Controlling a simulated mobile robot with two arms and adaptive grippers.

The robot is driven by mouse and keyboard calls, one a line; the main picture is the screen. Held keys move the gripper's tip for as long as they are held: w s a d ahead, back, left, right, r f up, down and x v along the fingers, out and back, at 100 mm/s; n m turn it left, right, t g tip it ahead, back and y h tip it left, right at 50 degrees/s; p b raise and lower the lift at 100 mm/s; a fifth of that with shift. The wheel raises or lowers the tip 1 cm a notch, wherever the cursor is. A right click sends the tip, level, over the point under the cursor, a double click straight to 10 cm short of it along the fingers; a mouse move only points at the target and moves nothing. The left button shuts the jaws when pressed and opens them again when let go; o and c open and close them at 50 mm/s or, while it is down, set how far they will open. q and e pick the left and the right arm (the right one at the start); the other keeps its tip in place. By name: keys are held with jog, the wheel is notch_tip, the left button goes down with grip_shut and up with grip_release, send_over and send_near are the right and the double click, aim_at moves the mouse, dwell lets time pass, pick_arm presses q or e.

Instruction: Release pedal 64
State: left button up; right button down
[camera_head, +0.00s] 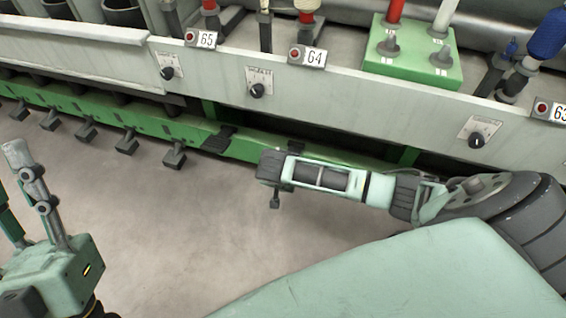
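The label 64 (307,56) is on the pale panel, above a black knob (257,90). Lower left of that knob, a dark ribbed pedal (218,140) lies nearly flat on the green rail; it looks like pedal 64, but no number shows on it. My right arm reaches in from the right along the rail. Its gripper end (272,182) is just right of this pedal, with a small gap between them in the picture. Its fingers are mostly hidden, so its opening is unclear. My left gripper (25,160) is raised at the lower left, away from the pedals.
Several other grey pedals (125,143) stick out along the green rail (150,133) to the left. Label 65 (202,39) is left of 64. A green box (415,72) sits on the panel at right. The grey floor (170,220) between my arms is clear.

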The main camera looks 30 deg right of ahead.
pick_arm(q)
jog(key=w+f+g+y+p, duration=0.3)
jog(key=w+f+g, duration=0.5)
jog(key=f, duration=0.3)
jog(key=shift+d+f, duration=0.3)
pick_arm(e)
jog(key=shift+s+a+r, duration=0.35)
jog(key=shift+s+a, duration=0.15)
jog(key=shift+a, duration=0.1)
jog(key=shift+s+a+r, duration=0.3)
jog(key=shift+s+a, duration=0.15)
jog(key=shift+a, duration=0.15)
pick_arm(q)
jog(key=shift+w, duration=0.1)
